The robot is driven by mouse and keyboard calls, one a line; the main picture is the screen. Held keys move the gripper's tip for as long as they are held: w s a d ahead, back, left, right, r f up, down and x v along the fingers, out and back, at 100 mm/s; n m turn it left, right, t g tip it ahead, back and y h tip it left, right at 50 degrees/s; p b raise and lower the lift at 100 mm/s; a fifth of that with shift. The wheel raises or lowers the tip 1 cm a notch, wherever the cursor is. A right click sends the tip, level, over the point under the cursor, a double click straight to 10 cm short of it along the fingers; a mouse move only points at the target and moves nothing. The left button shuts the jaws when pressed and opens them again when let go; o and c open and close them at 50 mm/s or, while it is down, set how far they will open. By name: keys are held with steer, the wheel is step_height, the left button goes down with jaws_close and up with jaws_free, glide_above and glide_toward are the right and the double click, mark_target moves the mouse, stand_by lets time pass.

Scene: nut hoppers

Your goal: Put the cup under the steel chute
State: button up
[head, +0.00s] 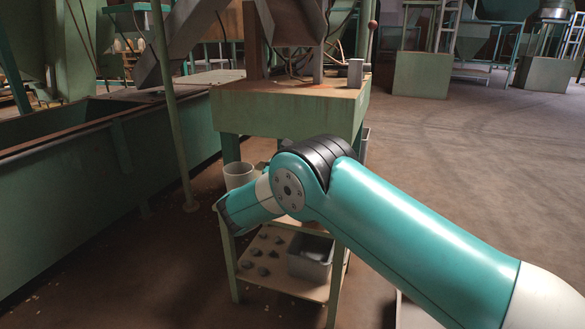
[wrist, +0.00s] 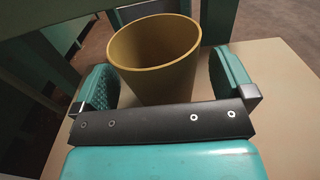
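A tan cup (wrist: 155,65) stands upright on a pale shelf (wrist: 275,75) in the wrist view. My gripper (wrist: 162,63) is open, with one finger on each side of the cup and a small gap showing on both sides. In the head view a pale cup (head: 238,175), apparently the same one, shows just behind my wrist; my fingers are hidden there. Grey metal chutes show above: one slants down left (head: 185,38), another (head: 292,22) stands over the green stand. I cannot tell which is the steel chute.
The green stand (head: 290,108) has legs close to my arm. A long green trough (head: 100,165) and a thin post (head: 174,110) stand at left. The floor at right is clear.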

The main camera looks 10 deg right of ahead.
steer(key=shift+s+a+r, duration=0.1)
steer(key=shift+r, duration=0.1)
steer(key=p+v, duration=0.4)
steer(key=v, duration=0.2)
steer(key=shift+s+a+r, duration=0.1)
steer(key=shift+s+a, duration=0.05)
steer(key=shift+s, duration=0.05)
steer(key=shift+s+a, duration=0.25)
steer(key=shift+s, duration=0.1)
stand_by(0.7)
